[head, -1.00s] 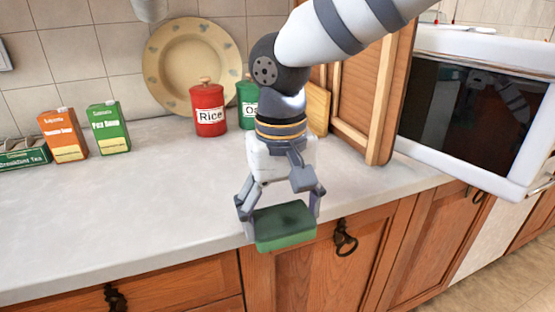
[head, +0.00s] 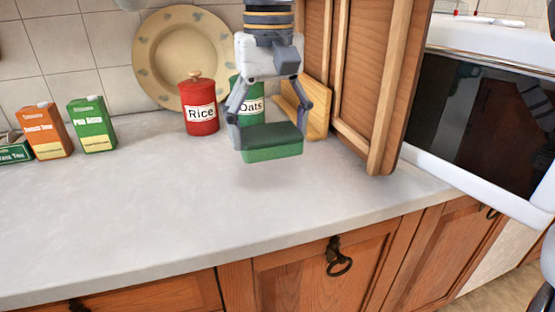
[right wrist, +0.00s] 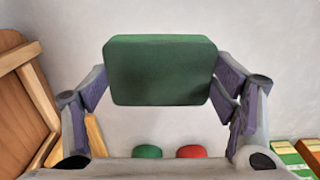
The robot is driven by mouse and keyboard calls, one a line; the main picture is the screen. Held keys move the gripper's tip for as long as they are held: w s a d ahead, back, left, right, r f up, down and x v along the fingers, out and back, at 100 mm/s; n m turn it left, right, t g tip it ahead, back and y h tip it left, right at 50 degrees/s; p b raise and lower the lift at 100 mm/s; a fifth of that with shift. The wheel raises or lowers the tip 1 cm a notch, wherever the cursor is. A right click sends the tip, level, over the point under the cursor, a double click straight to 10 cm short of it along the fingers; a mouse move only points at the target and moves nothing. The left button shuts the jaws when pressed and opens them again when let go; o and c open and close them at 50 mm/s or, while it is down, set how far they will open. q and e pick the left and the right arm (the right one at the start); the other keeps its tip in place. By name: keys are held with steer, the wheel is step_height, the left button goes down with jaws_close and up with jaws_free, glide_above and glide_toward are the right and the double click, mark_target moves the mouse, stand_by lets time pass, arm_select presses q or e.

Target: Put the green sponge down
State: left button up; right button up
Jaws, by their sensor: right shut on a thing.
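The green sponge (head: 272,143) is a rounded block, dark green on top and lighter green on its side. My right gripper (head: 270,136) is shut on it, one finger at each end. The sponge is over the grey counter (head: 140,205), in front of the oats canister, with a faint shadow below it; it seems to be held a little above the surface. In the right wrist view the sponge (right wrist: 160,70) sits level between the two fingers, with pale counter behind it. My left gripper is not in view.
A red rice canister (head: 200,106) and a green oats canister (head: 250,104) stand behind the sponge. Wooden boards (head: 375,90) and a white microwave (head: 480,110) are at right. Several cartons, including a green one (head: 92,126), stand at left. The counter's front and middle are clear.

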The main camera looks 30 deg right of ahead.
steer(key=w+d+f, duration=0.2)
steer(key=f, duration=0.1)
steer(key=w+d+f, duration=0.2)
steer(key=shift+f, duration=0.25)
steer(key=f, duration=0.1)
steer(key=w+f, duration=0.1)
steer(key=f, duration=0.1)
steer(key=d+f, duration=0.1)
steer(key=shift+w+f+b, duration=0.15)
steer(key=shift+f+b, duration=0.15)
steer(key=shift+f, duration=0.05)
steer(key=shift+r, duration=0.1)
steer(key=o, duration=0.8)
steer(key=shift+f, duration=0.2)
step_height(320, 180, up, 12)
steer(key=shift+r, duration=0.2)
